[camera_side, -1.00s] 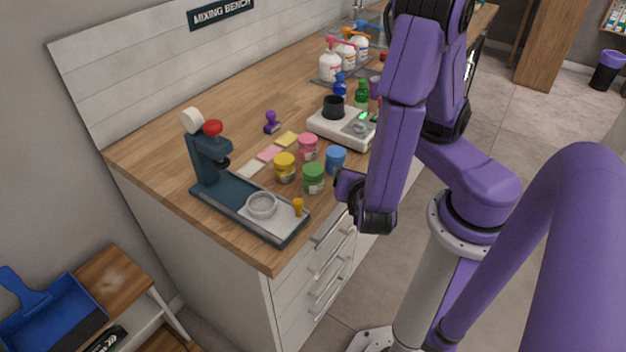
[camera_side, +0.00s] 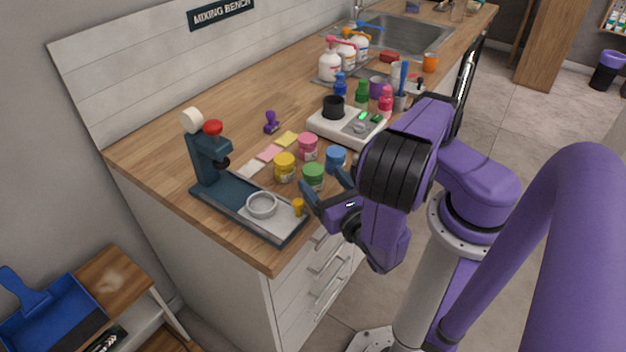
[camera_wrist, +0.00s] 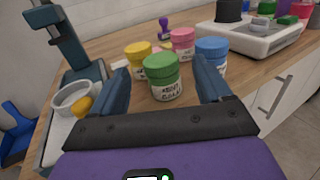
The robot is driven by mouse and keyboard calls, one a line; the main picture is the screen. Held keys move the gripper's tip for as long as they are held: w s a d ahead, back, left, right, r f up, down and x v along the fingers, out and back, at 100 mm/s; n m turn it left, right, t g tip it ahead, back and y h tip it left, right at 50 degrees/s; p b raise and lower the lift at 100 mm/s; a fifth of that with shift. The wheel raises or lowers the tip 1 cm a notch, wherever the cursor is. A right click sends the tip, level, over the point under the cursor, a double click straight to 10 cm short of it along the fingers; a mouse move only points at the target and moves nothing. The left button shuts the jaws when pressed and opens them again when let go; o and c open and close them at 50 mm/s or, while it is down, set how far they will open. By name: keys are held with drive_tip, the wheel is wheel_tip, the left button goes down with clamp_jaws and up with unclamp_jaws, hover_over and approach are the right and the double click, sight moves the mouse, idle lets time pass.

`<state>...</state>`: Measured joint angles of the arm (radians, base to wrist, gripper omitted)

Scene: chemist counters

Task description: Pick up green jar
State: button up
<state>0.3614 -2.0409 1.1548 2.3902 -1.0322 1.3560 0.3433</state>
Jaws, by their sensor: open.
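The green jar (camera_side: 314,177) stands upright near the front edge of the wooden counter, with a green lid and a white label. In the wrist view the green jar (camera_wrist: 163,78) sits ahead of my gripper, about centred between the two fingers. My gripper (camera_side: 326,190) is open and empty at the counter's front edge, with its fingers pointing at the jar. In the wrist view my gripper (camera_wrist: 163,88) shows one dark blue finger on each side of the jar. I cannot tell whether the fingertips reach beside it; no contact shows.
A yellow jar (camera_side: 285,167), pink jar (camera_side: 308,147) and blue jar (camera_side: 336,160) stand close around the green one. A dark press (camera_side: 235,205) with a metal ring and small yellow item is on the left. A white scale (camera_side: 338,130) stands behind.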

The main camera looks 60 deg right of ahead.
sight(318, 176)
drive_tip(key=shift+x, duration=2.6)
drive_tip(key=c, duration=1.1)
